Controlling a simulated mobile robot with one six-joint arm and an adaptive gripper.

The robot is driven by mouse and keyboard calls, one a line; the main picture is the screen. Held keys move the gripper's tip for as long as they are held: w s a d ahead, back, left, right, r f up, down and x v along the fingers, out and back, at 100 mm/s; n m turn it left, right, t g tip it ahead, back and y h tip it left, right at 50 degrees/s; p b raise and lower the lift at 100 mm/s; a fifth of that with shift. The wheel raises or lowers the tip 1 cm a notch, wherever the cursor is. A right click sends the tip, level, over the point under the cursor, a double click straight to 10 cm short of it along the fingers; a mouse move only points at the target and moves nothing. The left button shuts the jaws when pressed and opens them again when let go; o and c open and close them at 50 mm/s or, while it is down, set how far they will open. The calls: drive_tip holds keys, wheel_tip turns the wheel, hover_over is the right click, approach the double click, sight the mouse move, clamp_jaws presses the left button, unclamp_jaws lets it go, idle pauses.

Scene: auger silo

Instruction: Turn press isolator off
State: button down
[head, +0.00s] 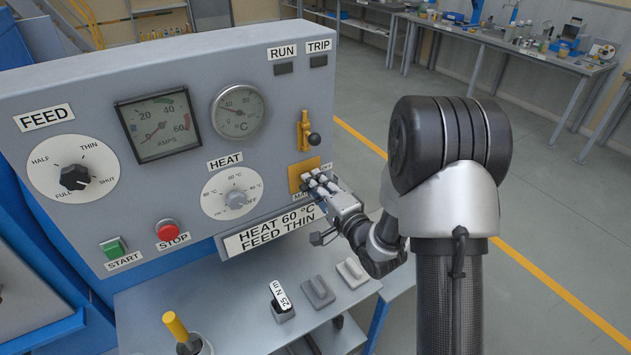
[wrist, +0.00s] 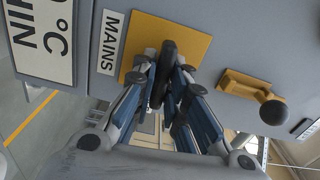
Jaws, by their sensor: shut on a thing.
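The isolator is a dark handle (wrist: 168,62) on a square yellow plate (head: 294,181) with a MAINS label (wrist: 108,42) at its edge, on the right part of the grey panel. My gripper (head: 318,182) is at the plate, its fingers closed from both sides on the dark handle. The wrist view shows the handle between the fingertips (wrist: 166,72). In the head view my fingers hide the handle and part of the label, so its exact turn is hard to tell.
A yellow lever with a black ball (head: 313,139) sits just above the plate. The heat dial (head: 232,194) is close on the left, above the HEAT 60 °C sign (head: 268,234). Open floor lies to the right.

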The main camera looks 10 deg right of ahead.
drive_tip(key=shift+m, duration=0.5)
drive_tip(key=c, duration=1.7)
unclamp_jaws()
drive_tip(key=shift+o, duration=0.2)
drive_tip(key=v, duration=1.2)
